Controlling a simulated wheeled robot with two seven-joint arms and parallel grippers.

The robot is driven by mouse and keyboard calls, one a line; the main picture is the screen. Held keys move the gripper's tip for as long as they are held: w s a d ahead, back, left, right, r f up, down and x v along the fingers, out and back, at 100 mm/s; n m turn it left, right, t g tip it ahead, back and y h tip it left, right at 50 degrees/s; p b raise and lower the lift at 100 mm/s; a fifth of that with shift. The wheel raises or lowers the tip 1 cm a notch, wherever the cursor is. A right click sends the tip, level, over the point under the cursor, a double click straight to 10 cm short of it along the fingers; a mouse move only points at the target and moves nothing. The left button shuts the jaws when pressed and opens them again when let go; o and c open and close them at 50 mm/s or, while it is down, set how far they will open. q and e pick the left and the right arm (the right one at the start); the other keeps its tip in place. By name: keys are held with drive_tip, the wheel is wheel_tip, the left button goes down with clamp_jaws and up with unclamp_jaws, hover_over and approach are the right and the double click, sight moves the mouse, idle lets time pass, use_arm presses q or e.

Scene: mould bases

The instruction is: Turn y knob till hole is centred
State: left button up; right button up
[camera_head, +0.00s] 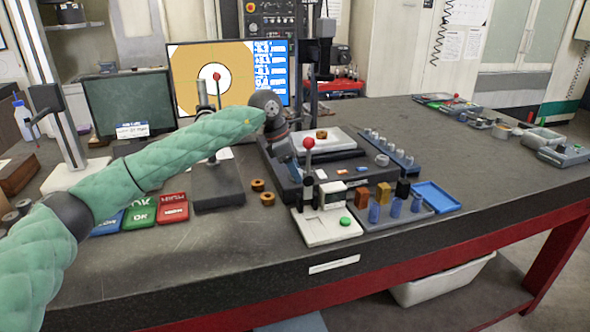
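The measuring stage (345,148) stands mid-table, with a pale plate and a small copper-coloured part (321,134) on it. My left gripper (288,168) points down at the stage's left front side; its fingers are too small and dark to read, and whatever it touches there is hidden. A pale round knob (382,160) shows at the stage's right side; I cannot tell its axis. No other knob can be made out. The monitor (184,85) shows an orange field with a white round hole, partly covered by a red-tipped lever. My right gripper is not in view.
A white lever press (330,228) with a red ball stands in front of the stage. A tray of coloured pegs (400,212) and a blue tray (437,197) lie to its right. Green and red bins (173,208) lie left. The table's right middle is clear.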

use_arm(q)
drive_tip(key=shift+o, duration=0.3)
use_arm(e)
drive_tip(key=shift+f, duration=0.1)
use_arm(q)
drive_tip(key=b+v, duration=0.1)
drive_tip(key=v, duration=0.6)
drive_tip(key=shift+r+b, duration=0.35)
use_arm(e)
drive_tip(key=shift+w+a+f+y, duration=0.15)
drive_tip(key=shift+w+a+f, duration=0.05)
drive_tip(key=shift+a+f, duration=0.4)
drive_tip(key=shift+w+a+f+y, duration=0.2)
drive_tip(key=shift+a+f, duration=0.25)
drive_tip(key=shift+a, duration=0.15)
use_arm(q)
drive_tip(key=shift+a, duration=0.15)
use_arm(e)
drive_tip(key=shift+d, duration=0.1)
